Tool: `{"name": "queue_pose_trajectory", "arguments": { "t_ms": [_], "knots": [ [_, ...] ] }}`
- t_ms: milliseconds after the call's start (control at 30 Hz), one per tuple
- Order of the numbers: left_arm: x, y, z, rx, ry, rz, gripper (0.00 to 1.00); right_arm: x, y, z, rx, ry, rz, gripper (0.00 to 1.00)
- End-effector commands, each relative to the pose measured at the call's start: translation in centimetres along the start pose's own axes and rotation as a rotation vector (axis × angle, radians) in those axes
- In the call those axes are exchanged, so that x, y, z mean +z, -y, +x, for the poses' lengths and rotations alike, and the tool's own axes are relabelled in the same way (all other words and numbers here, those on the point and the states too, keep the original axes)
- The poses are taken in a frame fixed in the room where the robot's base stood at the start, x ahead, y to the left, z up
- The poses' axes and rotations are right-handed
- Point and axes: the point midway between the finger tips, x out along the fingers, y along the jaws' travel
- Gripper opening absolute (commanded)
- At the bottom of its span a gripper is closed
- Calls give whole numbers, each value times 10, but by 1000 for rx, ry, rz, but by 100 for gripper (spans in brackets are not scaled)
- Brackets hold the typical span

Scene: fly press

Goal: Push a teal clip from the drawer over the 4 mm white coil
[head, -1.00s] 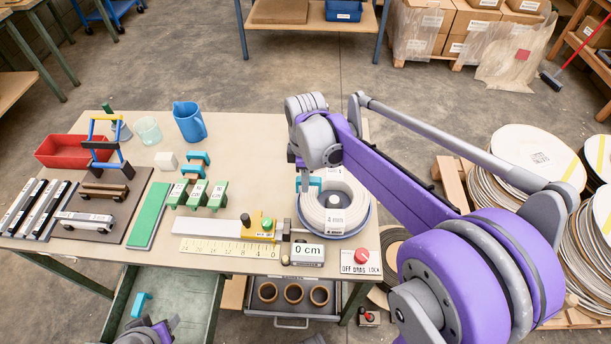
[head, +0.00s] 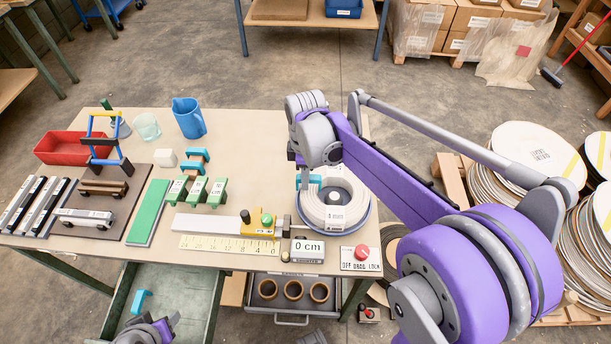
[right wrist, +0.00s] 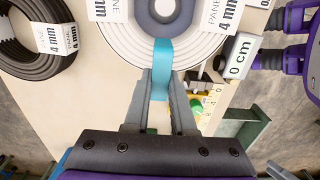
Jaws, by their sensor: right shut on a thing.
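The white 4 mm coil (head: 335,205) lies flat on a blue base at the table's right end. My right gripper (right wrist: 160,85) is shut on a teal clip (right wrist: 161,70) at the coil's edge. The clip's far end overlaps the coil's rim in the right wrist view; how deep it sits I cannot tell. Another teal clip (head: 138,303) lies in the open green drawer (head: 190,292). My left gripper (head: 150,331) is low by this drawer, its fingers unclear.
A red button (head: 361,252) is at the front edge. Green blocks (head: 197,190) stand mid-table. A drawer with several rings (head: 294,290) is open below.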

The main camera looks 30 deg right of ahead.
Motion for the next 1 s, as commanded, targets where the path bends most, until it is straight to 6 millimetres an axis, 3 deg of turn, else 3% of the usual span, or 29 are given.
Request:
{"name": "queue_pose_trajectory", "arguments": {
  "t_ms": [1000],
  "knots": [
    [3,0,4,0,2,0,50,0,0,7,0,0,0,0]
  ]
}}
